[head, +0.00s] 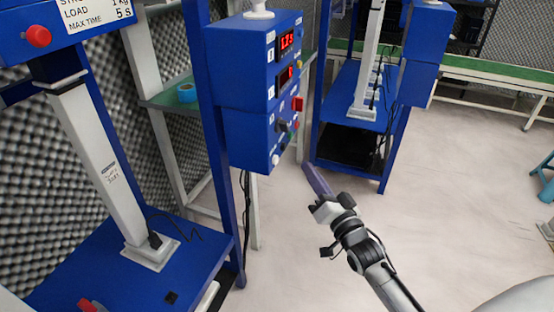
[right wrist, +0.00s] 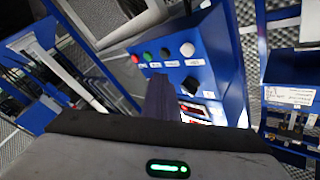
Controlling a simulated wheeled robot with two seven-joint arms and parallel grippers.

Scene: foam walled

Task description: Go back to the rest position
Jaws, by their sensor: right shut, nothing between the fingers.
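My right gripper (head: 316,181) reaches in from the lower right in the head view. Its fingers are shut with nothing between them, and they point up and left toward a blue control box (head: 250,95). The fingertips look a little to the right of and below the box's buttons; I cannot tell the exact gap. In the right wrist view the shut fingers (right wrist: 160,98) show in front of the box's panel (right wrist: 215,60), with green, black, white and red controls around them. My left gripper is not in view.
A blue test stand (head: 75,265) with a white column fills the left. Another blue stand (head: 345,105) is behind the box. A green bench (head: 490,70) stands at the back right, and a teal stool (head: 546,180) at the right edge. The pale floor (head: 450,170) between is clear.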

